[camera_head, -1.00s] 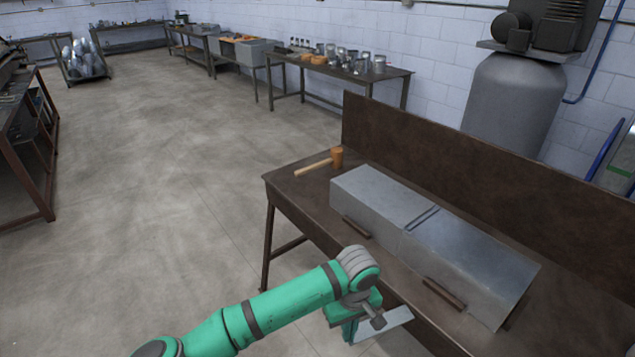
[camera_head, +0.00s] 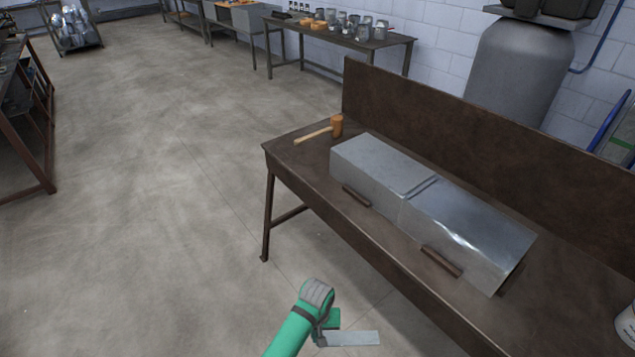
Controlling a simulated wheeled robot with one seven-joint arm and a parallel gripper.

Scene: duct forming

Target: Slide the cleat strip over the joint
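Two grey sheet-metal duct sections lie end to end on the brown workbench, the left one (camera_head: 372,168) and the right one (camera_head: 465,228). The joint (camera_head: 405,205) between them shows as a seam down the front, with a narrow raised line across the top. The cleat strip (camera_head: 354,338) is a flat, light-grey metal piece at the bottom of the view. My gripper (camera_head: 325,339) is shut on its left end and holds it roughly level. It is in front of the bench and well apart from the ducts. The fingertips are small and partly hidden.
The bench (camera_head: 310,172) has a tall back panel (camera_head: 430,125). A mallet (camera_head: 335,126) lies at its left end. Dark bars (camera_head: 441,260) lie along the ducts' front side. A white container (camera_head: 627,325) stands at the right edge. The floor left of the bench is clear.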

